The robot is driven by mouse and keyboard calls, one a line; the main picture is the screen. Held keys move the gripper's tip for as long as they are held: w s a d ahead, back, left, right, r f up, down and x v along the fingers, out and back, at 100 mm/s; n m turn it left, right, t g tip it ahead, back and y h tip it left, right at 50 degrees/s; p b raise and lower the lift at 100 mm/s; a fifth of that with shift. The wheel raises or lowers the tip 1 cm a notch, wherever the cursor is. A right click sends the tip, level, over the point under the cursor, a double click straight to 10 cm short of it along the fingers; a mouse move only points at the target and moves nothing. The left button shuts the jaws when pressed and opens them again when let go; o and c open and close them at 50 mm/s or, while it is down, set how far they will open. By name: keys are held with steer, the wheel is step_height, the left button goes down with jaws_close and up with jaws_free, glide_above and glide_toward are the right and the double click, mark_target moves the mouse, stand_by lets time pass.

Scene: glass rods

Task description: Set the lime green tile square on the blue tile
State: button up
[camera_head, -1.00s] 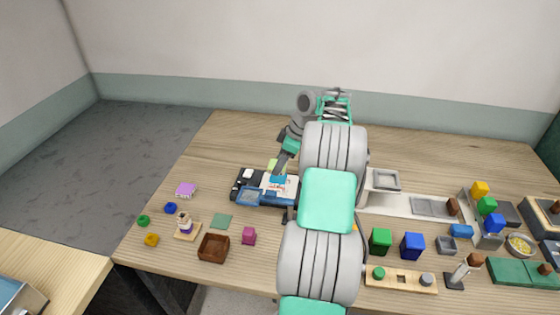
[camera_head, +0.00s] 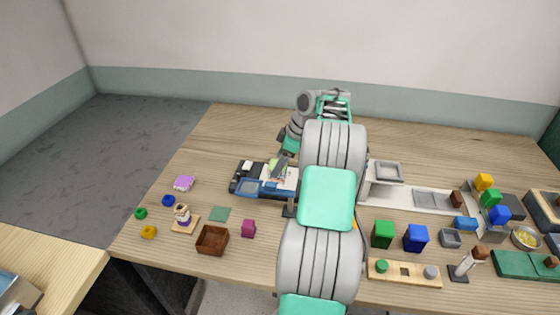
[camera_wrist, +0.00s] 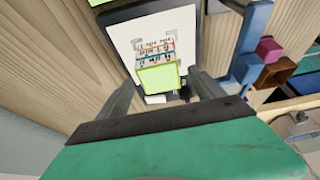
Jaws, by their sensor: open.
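In the wrist view the lime green tile (camera_wrist: 158,78) lies over a white printed panel (camera_wrist: 130,38), between the two fingers of my gripper (camera_wrist: 162,82). The fingers are open, one on each side of the tile, with visible space beside it. In the head view a lime green patch (camera_head: 272,164) shows at the far edge of the white panel, partly behind my gripper (camera_head: 279,174). I cannot make out the blue tile in either current view. What lies directly under the lime green tile is hidden.
A blue frame (camera_head: 265,196) stands at the panel's near side; it also shows in the wrist view (camera_wrist: 246,65). Cubes and trays crowd the right. The table behind the panel is clear.

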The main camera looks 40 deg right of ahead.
steer(key=p+v, duration=0.2)
steer(key=v, duration=0.6)
steer(key=w+a+r+m, duration=0.2)
steer(key=a+r, duration=0.2)
steer(key=a, duration=0.7)
steer(key=w+a+r+m, duration=0.1)
steer(key=a+r, duration=0.2)
steer(key=a, duration=0.9)
steer(key=s+a+m+h, duration=0.1)
steer(key=s+a+m, duration=0.1)
steer(key=s+a, duration=0.65)
steer(key=s+a+f+m+h, duration=0.1)
steer(key=s+a+f, duration=0.3)
steer(key=s, duration=0.5)
steer(key=shift+a+f+m+h, duration=0.3)
steer(key=shift+a+m, duration=0.4)
steer(key=shift+a, duration=0.55)
